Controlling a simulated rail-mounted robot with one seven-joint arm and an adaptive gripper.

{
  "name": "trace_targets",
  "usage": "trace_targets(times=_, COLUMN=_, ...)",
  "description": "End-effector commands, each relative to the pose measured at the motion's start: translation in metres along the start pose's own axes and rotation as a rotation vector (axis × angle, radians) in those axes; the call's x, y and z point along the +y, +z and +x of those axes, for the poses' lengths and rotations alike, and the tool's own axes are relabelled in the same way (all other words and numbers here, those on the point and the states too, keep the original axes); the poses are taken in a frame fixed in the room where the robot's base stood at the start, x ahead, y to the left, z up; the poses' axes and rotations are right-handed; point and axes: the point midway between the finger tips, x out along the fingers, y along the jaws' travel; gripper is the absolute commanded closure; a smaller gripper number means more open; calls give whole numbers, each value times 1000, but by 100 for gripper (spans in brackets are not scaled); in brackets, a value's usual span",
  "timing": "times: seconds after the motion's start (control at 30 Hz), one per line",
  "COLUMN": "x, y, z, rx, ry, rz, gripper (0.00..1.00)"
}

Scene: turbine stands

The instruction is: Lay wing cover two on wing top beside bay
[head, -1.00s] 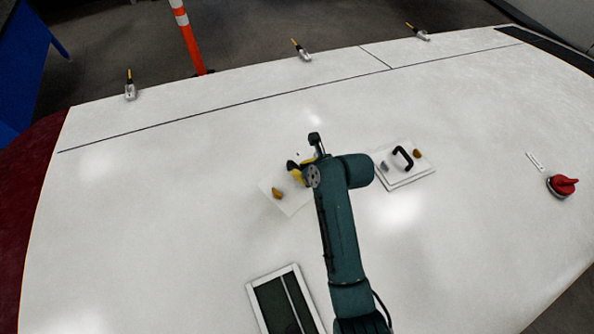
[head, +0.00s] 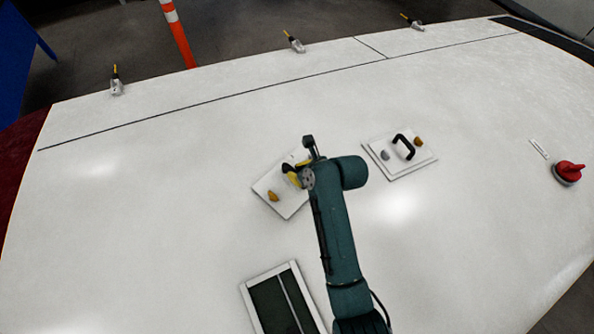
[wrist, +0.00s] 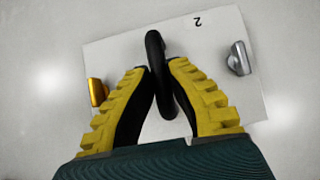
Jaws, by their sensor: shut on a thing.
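Wing cover two (head: 284,206) is a white square plate with an orange latch and a black handle, in the middle of the wing top. In the wrist view the plate (wrist: 115,55) bears the figure 2, an orange latch at left and a grey latch at right. My gripper (head: 294,172) is over it; in the wrist view its yellow-backed fingers (wrist: 160,72) are shut on the black handle. The plate is turned askew. I cannot tell whether it touches the wing or hangs just above. The open bay (head: 247,292), a dark white-framed opening, is nearer me.
Another white cover (head: 377,150) with a black handle lies to the right on the wing top (head: 150,220). A red round-based tool (head: 568,172) stands at far right. Several small fittings line the far edge. Wing surface left of the held cover is clear.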

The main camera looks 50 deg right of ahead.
Motion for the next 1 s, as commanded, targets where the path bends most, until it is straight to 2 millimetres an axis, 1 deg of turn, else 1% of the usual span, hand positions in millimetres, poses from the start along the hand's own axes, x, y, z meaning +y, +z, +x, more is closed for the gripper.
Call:
trace_targets(times=0.3, x=0, y=-2, z=4, rx=-3, ry=-1, rz=-1, gripper=100)
trace_targets(times=0.33, x=0, y=-2, z=4, rx=-4, ry=-2, rz=-1, gripper=82)
trace_targets(times=0.43, x=0, y=-2, z=4, rx=-3, ry=-1, rz=-1, gripper=62)
trace_targets(times=0.63, x=0, y=-3, z=4, rx=-1, ry=0, rz=-1, gripper=62)
trace_targets(times=0.67, x=0, y=-5, z=5, rx=2, ry=1, rz=1, gripper=57)
trace_targets(times=0.7, x=0, y=-5, z=5, rx=2, ry=1, rz=1, gripper=53)
trace_targets(times=1.0, x=0, y=-3, z=2, rx=1, ry=0, rz=0, gripper=53)
